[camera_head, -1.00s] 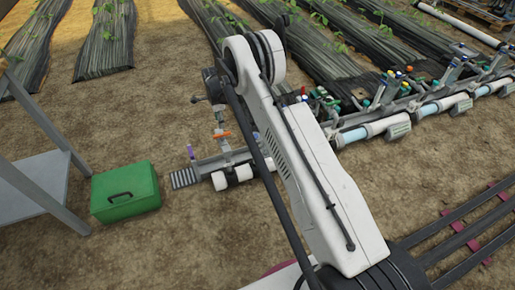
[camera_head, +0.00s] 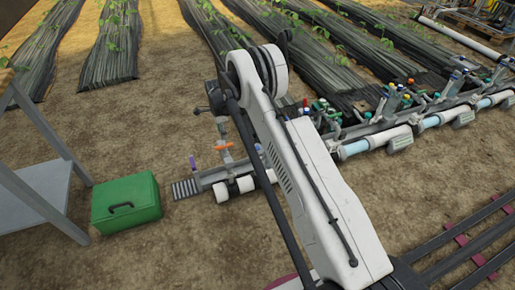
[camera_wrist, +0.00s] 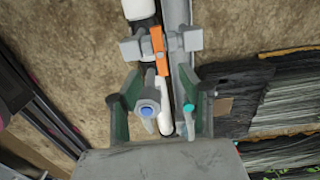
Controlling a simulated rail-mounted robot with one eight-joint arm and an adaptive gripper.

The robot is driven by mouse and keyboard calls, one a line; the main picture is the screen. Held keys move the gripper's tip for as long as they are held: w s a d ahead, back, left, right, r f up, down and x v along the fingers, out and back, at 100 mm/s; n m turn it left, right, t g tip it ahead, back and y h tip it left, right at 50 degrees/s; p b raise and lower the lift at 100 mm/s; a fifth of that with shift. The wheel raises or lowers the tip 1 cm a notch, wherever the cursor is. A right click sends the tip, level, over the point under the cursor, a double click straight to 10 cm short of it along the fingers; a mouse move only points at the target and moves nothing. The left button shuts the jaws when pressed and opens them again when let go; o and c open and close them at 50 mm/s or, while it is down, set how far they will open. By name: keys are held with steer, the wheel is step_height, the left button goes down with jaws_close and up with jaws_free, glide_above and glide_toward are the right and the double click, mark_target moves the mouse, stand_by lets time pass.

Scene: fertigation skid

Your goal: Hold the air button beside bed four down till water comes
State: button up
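In the wrist view my gripper (camera_wrist: 165,100) is open, with a green-lined finger on each side. A blue-topped round button or cap (camera_wrist: 148,110) shows between the fingers, close to the left one. A teal-topped one (camera_wrist: 188,107) shows near the right finger. I cannot tell which is the air button, or whether a finger touches either. An orange-handled valve (camera_wrist: 158,45) sits on the pipe beyond the fingertips. In the head view the orange handle (camera_head: 224,146) shows left of my arm, below the dark wrist end. No bed number is readable. I see no flowing water.
A green box (camera_head: 125,203) stands on the soil at left beside a grey metal stand (camera_head: 45,185). More valves and pipe (camera_head: 385,135) run to the right. Black-covered plant beds (camera_head: 110,50) lie behind. Open soil lies in front.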

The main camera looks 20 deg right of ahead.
jaws_close()
stand_by(1.2)
